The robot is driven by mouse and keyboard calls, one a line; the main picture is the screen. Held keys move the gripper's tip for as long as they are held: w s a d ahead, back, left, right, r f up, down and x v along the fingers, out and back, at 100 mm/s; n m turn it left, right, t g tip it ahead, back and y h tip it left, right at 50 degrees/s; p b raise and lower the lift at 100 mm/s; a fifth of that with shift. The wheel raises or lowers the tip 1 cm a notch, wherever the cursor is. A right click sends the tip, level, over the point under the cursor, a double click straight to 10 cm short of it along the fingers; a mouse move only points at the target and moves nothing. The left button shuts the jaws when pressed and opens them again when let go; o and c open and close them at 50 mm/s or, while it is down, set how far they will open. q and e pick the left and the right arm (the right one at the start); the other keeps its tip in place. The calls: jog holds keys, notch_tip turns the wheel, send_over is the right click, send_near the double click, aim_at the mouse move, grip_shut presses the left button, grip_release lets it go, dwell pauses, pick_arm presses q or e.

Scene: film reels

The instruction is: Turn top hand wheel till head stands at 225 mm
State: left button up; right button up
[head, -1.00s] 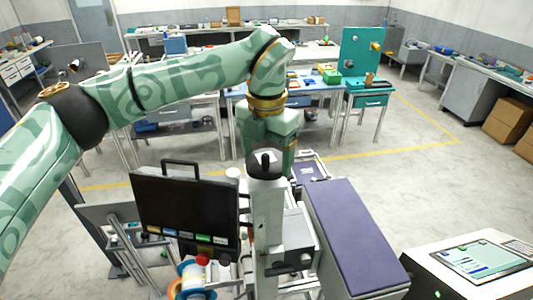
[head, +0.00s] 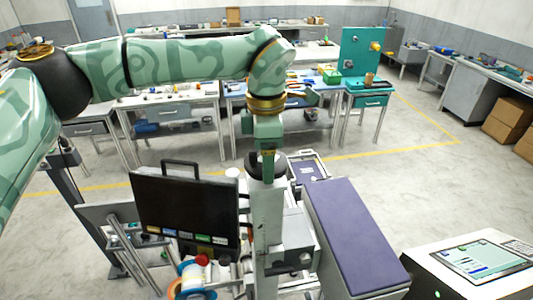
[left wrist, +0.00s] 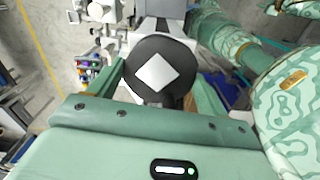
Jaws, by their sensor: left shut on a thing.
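The black round hand wheel (head: 253,165) sits on top of the light grey column (head: 267,225). In the left wrist view the wheel (left wrist: 146,66) shows a white diamond on its face. My left gripper (head: 267,172) points down over the wheel in the head view. Its fingers (left wrist: 156,82) lie on either side of the wheel in the left wrist view, shut on it. A grey block (head: 297,250) is beside the column, lower down; I cannot tell whether it is the head. I can read no millimetre scale. My right gripper is not in view.
A black panel with a handle (head: 185,212) stands left of the column, with spools (head: 192,277) below it. A long purple-topped unit (head: 350,235) lies close on the right. A console (head: 475,262) is at the lower right. Open floor lies beyond.

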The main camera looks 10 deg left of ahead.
pick_arm(q)
jog(key=m, duration=0.4)
jog(key=shift+r+m, duration=0.1)
jog(key=shift+m, duration=1.7)
jog(key=o, duration=1)
